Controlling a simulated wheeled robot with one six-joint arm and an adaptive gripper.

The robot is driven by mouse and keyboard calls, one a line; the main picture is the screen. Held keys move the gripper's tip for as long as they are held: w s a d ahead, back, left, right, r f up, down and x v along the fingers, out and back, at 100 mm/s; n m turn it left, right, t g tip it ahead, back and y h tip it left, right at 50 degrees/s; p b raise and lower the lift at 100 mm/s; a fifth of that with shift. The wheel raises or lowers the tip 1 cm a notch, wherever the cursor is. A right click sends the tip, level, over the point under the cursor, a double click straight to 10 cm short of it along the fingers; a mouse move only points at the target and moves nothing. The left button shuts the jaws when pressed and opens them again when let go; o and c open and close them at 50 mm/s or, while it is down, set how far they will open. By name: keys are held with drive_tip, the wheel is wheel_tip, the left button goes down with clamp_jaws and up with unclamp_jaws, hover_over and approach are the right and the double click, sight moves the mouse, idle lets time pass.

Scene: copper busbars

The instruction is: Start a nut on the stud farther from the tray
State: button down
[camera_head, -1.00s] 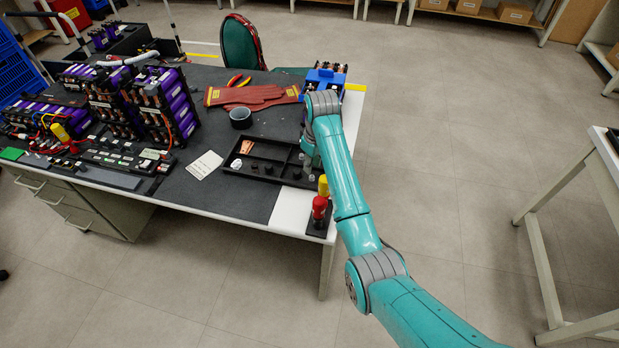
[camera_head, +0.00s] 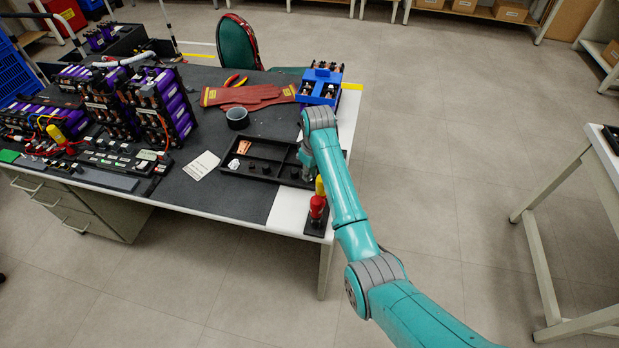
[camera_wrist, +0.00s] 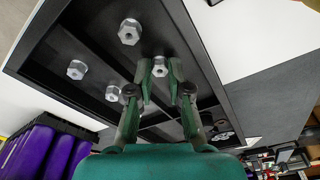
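The black tray (camera_head: 262,178) lies near the table's right end. In the wrist view, several silver flanged nuts lie in its compartments, including a large one (camera_wrist: 130,31) and a smaller one (camera_wrist: 77,69). My gripper (camera_wrist: 159,74) is open over the tray, pointing into it. One nut (camera_wrist: 160,66) shows between its fingertips, with a gap on both sides; I cannot tell how high the tips are above it. The blue-topped module (camera_head: 322,84) stands beyond the tray at the far right corner. Its studs are too small to tell apart in the head view.
A red and yellow capped pair of tools (camera_head: 317,205) stands on the front right corner. Red gloves (camera_head: 247,96), a dark round cup (camera_head: 237,118) and a white card (camera_head: 202,165) lie around the tray. Purple battery packs (camera_head: 170,110) fill the left side.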

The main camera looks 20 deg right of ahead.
drive_tip(key=shift+r, duration=2.55)
